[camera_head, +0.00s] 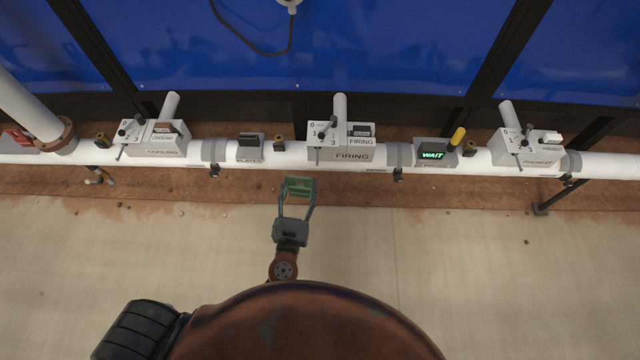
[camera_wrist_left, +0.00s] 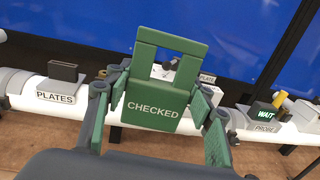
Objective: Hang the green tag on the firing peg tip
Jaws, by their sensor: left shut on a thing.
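The green tag (camera_wrist_left: 155,108) reads CHECKED and has a rectangular loop at its top in the left wrist view. My left gripper (camera_head: 298,192) is shut on the tag, which shows as a small green piece (camera_head: 299,183) in the head view. In that view the gripper is in front of the pipe, below and left of the white FIRING box (camera_head: 352,156). A thin peg (camera_head: 317,155) seems to stick out at the left of the box; its tip is too small to make out well. In the left wrist view the tag and fingers hide most of that box. My right gripper is not in view.
A white pipe (camera_head: 404,156) runs across, with a COOLING box (camera_head: 158,140) at left, a dark PLATES block (camera_head: 249,146), a lit WAIT display (camera_head: 432,155) with a yellow handle (camera_head: 457,137), and another white box (camera_head: 528,146) at right. Open floor (camera_head: 450,260) lies in front.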

